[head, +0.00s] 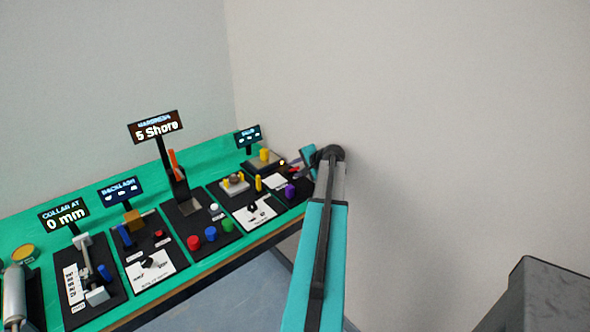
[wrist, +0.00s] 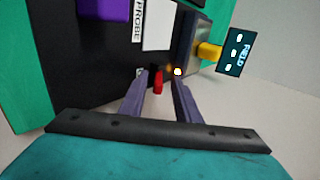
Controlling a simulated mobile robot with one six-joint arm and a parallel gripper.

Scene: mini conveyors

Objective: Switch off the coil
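The coil station is at the far right end of the bench, with a yellow post (head: 264,155) under a small display (head: 248,137). In the wrist view the display (wrist: 236,52) reads FIELD, beside the yellow post (wrist: 209,51). A small lamp (wrist: 177,71) glows yellow. A small red switch or lever (wrist: 158,84) shows between the fingers of my gripper (wrist: 159,78). The fingers are apart, with a gap on each side of the red part. In the head view my gripper (head: 302,166) is at the station's right edge, and its fingertips are hard to make out.
A purple block (head: 290,191) and a white PROBE label (wrist: 138,20) are close by. Other stations with knobs, coloured buttons (head: 211,233) and displays (head: 156,127) line the green bench to the left. A wall stands behind. A dark box (head: 540,300) is at lower right.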

